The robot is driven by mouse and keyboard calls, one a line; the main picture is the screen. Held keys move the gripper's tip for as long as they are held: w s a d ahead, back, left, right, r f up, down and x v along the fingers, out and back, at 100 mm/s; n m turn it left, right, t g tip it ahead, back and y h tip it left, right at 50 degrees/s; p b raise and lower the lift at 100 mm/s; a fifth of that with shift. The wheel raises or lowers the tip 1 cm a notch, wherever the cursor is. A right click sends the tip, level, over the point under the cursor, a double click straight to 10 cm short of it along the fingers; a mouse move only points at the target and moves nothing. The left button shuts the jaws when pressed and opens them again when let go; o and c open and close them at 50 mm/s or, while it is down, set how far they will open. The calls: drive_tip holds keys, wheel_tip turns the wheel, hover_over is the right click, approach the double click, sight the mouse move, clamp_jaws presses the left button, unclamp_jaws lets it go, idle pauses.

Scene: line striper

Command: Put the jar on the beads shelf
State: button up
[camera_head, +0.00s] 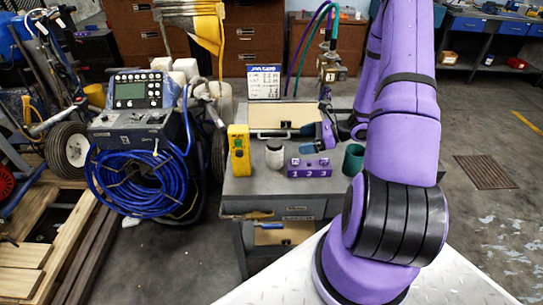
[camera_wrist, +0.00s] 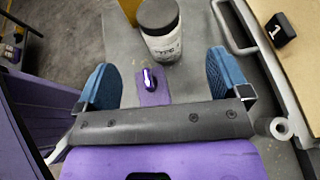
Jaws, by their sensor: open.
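The jar (camera_head: 274,153) is a small whitish jar with a dark lid. It stands upright on the grey cart top (camera_head: 250,188), between a yellow device and a purple numbered block. In the wrist view the jar (camera_wrist: 161,32) shows a dark grey lid and a printed label, ahead of my blue fingertips. My gripper (camera_wrist: 160,75) is open and empty, its fingers wide apart, with the jar beyond them and not touched. In the head view my gripper (camera_head: 320,130) is behind the block, to the right of the jar. I cannot make out which surface is the beads shelf.
The yellow device (camera_head: 239,150), the purple block (camera_head: 310,168) and a green cup (camera_head: 353,160) stand near the jar. A beige panel (camera_wrist: 292,45) with a metal handle lies behind. An open lower compartment (camera_head: 285,234) shows under the cart top. Blue hose (camera_head: 135,185) coils at left.

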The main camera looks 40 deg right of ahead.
sight(277, 146)
drive_tip(key=x, duration=1)
drive_tip(key=shift+w+a+f, duration=0.15)
drive_tip(key=shift+a+f, duration=0.1)
drive_tip(key=shift+f, duration=0.1)
drive_tip(key=shift+c, duration=0.3)
drive_tip(key=c, duration=1.3)
drive_tip(key=shift+r, duration=0.15)
